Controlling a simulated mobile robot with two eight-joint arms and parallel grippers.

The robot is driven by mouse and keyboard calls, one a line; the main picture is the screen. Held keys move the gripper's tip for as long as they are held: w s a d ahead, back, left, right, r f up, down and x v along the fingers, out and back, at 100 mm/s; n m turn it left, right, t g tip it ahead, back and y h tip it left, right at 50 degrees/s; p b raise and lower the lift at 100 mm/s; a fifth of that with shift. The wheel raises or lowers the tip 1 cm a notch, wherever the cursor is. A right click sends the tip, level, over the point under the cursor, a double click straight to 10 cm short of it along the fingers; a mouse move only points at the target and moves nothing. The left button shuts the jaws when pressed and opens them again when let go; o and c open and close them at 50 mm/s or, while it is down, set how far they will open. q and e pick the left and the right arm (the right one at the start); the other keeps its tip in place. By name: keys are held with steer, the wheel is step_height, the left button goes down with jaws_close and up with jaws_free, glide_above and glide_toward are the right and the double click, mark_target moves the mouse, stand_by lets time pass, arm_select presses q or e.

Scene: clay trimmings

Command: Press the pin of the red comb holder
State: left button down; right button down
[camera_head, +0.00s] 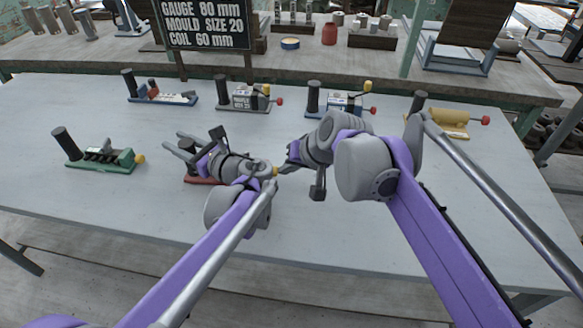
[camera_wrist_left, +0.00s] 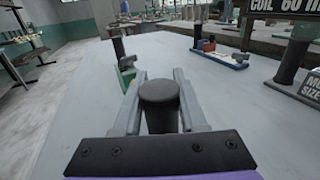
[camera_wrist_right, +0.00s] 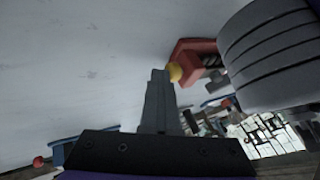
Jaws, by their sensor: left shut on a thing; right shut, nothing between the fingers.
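The red comb holder (camera_head: 203,181) stands on the grey table, mostly hidden under my left arm and gripper. My left gripper (camera_head: 180,146) is shut on its black post; the post (camera_wrist_left: 160,97) shows between the fingers in the left wrist view. The yellow pin (camera_head: 275,170) sits at the holder's right end. My right gripper (camera_head: 283,169) is shut and empty, its tips right at the pin. In the right wrist view the yellow pin (camera_wrist_right: 175,72) is beside the closed fingertips (camera_wrist_right: 158,73), with the red body (camera_wrist_right: 193,53) behind. I cannot tell if they touch.
A green holder (camera_head: 105,160) stands to the left. Blue (camera_head: 160,97), grey (camera_head: 245,101), another blue (camera_head: 340,105) and yellow (camera_head: 440,121) holders line the back. A dark sign (camera_head: 207,25) stands behind them. The table front is clear.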

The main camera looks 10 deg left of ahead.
arm_select(q)
steer(key=shift+d, duration=0.1)
arm_select(e)
steer(key=shift+a, duration=0.1)
steer(key=v, duration=1)
arm_select(q)
steer(key=shift+c, duration=1.9)
jaws_free()
steer(key=shift+d, duration=0.1)
